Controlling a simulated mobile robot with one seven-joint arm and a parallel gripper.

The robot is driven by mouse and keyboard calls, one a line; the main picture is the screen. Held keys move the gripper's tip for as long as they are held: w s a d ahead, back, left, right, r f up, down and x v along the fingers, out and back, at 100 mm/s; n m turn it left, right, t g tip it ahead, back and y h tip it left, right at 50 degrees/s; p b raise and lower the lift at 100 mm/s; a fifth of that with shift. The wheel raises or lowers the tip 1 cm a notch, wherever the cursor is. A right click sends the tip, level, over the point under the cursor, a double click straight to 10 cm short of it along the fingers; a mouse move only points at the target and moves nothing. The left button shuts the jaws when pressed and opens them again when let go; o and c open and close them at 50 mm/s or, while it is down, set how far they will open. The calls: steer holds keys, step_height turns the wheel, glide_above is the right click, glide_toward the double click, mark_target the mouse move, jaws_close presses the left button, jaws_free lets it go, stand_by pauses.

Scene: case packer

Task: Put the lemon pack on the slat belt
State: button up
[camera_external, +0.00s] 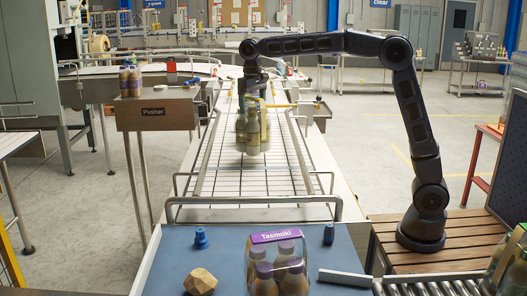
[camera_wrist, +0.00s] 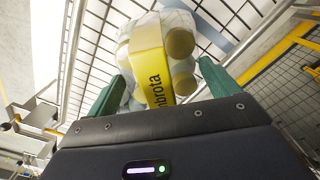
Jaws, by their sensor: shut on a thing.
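The lemon pack (camera_external: 252,132) is a wrapped cluster of bottles with a yellow label band. In the wrist view the pack (camera_wrist: 153,62) shows yellow with partly visible lettering and round caps. My gripper (camera_external: 252,97) is shut on it from above; the green fingers (camera_wrist: 163,85) stand on either side. The pack hangs upright over the long pale belt with cross lines (camera_external: 262,182), which looks like the slat belt. I cannot tell its exact height above that surface.
Metal rails (camera_external: 304,155) flank the belt, with a bar across its near end. A purple-labelled pack (camera_external: 277,262), a wooden block (camera_external: 200,281) and a blue piece (camera_external: 201,238) stand on the front table. The Pusher table (camera_external: 157,112) with bottles is at left. The near belt is clear.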

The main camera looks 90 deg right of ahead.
steer(key=shift+f, duration=2.05)
steer(key=o, duration=1.8)
steer(key=shift+f, duration=0.1)
steer(key=shift+o, duration=0.2)
step_height(320, 180, up, 12)
steer(key=shift+r, duration=0.1)
steer(key=s+a+f+n+t, duration=0.1)
steer(key=s+a+n, duration=0.1)
steer(key=s+a, duration=0.7)
steer(key=s+a+f+n+t, duration=0.1)
steer(key=s+a+f+n, duration=0.15)
steer(key=s+a, duration=0.65)
steer(key=s+a+f+n+t, duration=0.1)
steer(key=s+f+n, duration=0.1)
steer(key=s+f, duration=0.5)
steer(key=s+a+f+n+t, duration=0.1)
steer(key=s+f, duration=0.7)
steer(key=s, duration=0.9)
steer(key=shift+a+f+n+t, duration=0.2)
steer(key=shift+a+n+t, duration=0.1)
steer(key=shift+a+n, duration=0.5)
